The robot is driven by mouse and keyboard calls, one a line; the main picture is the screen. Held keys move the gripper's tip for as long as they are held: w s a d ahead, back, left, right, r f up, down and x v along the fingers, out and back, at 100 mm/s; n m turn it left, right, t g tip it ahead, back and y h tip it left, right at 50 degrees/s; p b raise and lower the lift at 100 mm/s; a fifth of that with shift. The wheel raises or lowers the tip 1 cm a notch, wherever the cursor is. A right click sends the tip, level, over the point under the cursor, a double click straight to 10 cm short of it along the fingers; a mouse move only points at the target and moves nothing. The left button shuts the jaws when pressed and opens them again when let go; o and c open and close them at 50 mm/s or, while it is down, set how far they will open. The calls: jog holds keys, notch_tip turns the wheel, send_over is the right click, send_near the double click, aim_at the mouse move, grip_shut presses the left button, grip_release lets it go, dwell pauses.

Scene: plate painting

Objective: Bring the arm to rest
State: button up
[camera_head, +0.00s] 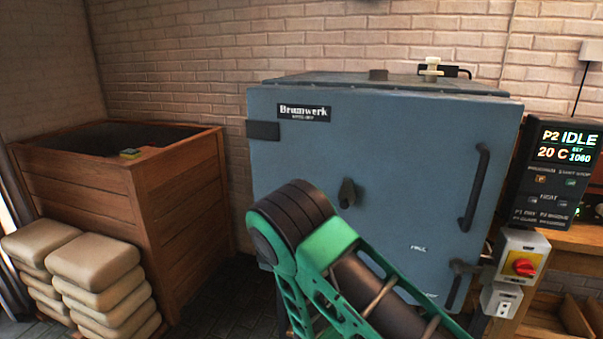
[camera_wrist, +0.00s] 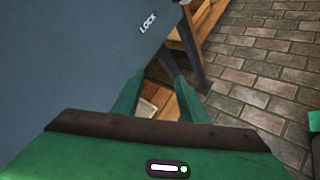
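My arm (camera_head: 330,255), green and black, reaches up from the bottom of the head view in front of a blue-grey kiln (camera_head: 400,180). My gripper is not visible in the head view. In the wrist view my gripper (camera_wrist: 158,88) has its two green fingers apart with nothing held between them. The kiln door is shut.
A control panel (camera_head: 558,175) reads IDLE, 20 C. A red rotary switch (camera_head: 523,267) sits below it, beside a wooden bench (camera_head: 575,238). A wooden crate (camera_head: 185,190) and stacked beige bags (camera_head: 100,265) stand left. Brick paving (camera_wrist: 262,75) is clear at right in the wrist view.

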jog(key=s+d+r+m+g+y, duration=0.1)
jog(key=s+r+m+y, duration=0.2)
jog(key=s+r+m, duration=0.5)
jog(key=s+r+m+g+y, duration=0.1)
jog(key=s+r+m+y, duration=0.25)
jog(key=r, duration=0.85)
jog(key=s+d+r+m+g+y, duration=0.1)
jog(key=s+r+m+y, duration=0.4)
jog(key=r, duration=0.5)
jog(key=s+d+f+m+g, duration=0.1)
jog(key=s+d+m+g, duration=0.1)
jog(key=s+d, duration=0.3)
jog(key=s+d+f+m+g+h, duration=0.1)
jog(key=s+d+m, duration=0.4)
jog(key=s, duration=0.6)
jog(key=shift+s+d+g, duration=0.4)
jog(key=shift+g, duration=0.2)
jog(key=shift+w+f, duration=0.25)
jog(key=shift+w, duration=0.35)
